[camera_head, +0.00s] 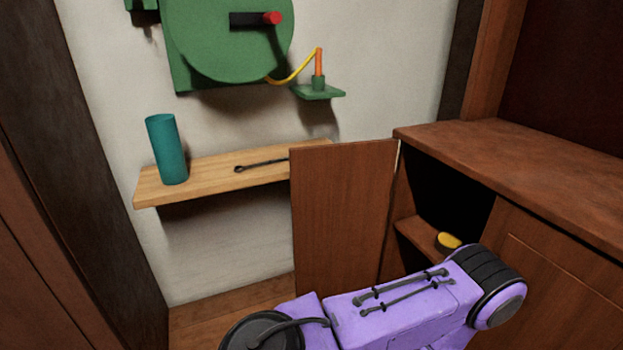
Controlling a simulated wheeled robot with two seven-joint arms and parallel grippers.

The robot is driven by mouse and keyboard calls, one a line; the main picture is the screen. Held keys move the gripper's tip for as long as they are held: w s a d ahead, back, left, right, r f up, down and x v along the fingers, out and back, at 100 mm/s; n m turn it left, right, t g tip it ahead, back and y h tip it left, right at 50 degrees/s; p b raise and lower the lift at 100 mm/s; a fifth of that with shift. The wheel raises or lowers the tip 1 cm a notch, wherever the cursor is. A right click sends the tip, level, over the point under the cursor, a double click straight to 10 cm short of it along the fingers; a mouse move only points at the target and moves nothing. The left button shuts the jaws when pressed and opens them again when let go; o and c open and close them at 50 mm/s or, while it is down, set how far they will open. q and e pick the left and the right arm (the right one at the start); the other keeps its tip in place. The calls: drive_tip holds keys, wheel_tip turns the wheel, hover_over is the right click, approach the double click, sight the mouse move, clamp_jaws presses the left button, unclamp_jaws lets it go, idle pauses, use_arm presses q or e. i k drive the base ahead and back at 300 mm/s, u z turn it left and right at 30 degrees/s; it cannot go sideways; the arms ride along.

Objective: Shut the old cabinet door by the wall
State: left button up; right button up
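The old cabinet (520,150) is brown wood and stands at the right. Its door (343,215) stands open, swung out to the left toward the wall, and the dark inside of the cabinet shows to the right of it. A purple arm of mine (400,312) crosses the bottom of the view in front of the lower part of the door and the opening. Whether it touches the door I cannot tell. Neither of my grippers shows in the view.
A yellow object (449,241) lies on a shelf inside the cabinet. A wooden wall shelf (215,177) left of the door holds a teal cylinder (167,150) and a dark thin tool (261,165). A green wall fixture (228,45) hangs above. Dark posts flank the wall.

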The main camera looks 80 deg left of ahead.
sight(341, 192)
drive_tip(key=k, duration=0.95)
drive_tip(key=u, duration=1)
drive_tip(key=i, duration=0.5)
